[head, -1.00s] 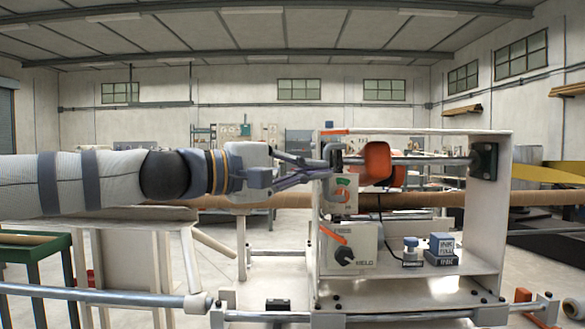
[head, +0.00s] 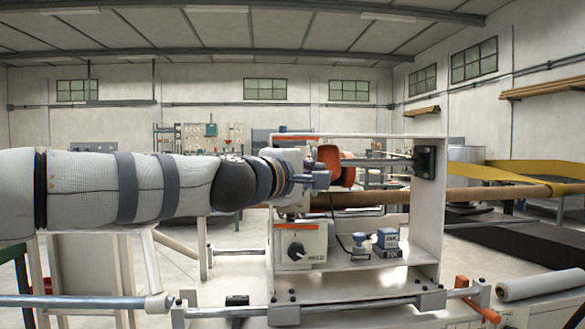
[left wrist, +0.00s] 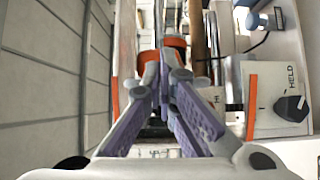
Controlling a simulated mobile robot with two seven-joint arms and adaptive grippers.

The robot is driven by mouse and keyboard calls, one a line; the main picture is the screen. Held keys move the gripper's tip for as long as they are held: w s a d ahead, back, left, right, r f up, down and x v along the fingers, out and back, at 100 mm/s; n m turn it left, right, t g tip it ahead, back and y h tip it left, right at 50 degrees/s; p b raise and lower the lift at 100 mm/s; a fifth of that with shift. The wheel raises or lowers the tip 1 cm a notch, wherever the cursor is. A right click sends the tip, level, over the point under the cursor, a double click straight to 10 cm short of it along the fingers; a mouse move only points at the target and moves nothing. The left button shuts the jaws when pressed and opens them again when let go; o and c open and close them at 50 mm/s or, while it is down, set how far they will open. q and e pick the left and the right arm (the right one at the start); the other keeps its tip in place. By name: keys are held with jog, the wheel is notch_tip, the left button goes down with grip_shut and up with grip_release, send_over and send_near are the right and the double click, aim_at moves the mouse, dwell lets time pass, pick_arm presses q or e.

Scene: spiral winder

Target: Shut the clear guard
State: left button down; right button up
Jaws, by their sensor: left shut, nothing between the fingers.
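I cannot make out the clear guard for certain in either view. The winder's white frame (head: 429,215) stands at the centre right of the head view, with a control panel and an orange clamp-like part (head: 330,164) on a bar. My left gripper (head: 320,180) is in front of that orange part, at the frame's left side. In the left wrist view my purple-padded fingers (left wrist: 166,85) are shut and empty, with the orange part (left wrist: 175,43) beyond them. Whether they touch anything is unclear. My right gripper is not in view.
A panel with a black knob (head: 296,250) is below the gripper. Two blue-and-grey blocks (head: 387,240) stand on the frame's shelf. A long brown tube (head: 470,195) runs behind. A metal rail (head: 90,301) crosses the front, with an orange lever (head: 484,308) at right.

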pick_arm(q)
jog(key=shift+w+d+n+t+y+p, duration=0.35)
jog(key=shift+w+d+n+t+y, duration=0.35)
jog(key=shift+y, duration=0.3)
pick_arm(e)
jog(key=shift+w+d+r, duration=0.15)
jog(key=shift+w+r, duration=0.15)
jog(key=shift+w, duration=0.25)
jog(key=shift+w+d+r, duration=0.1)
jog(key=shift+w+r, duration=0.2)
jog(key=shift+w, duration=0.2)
pick_arm(q)
jog(key=shift+w, duration=0.15)
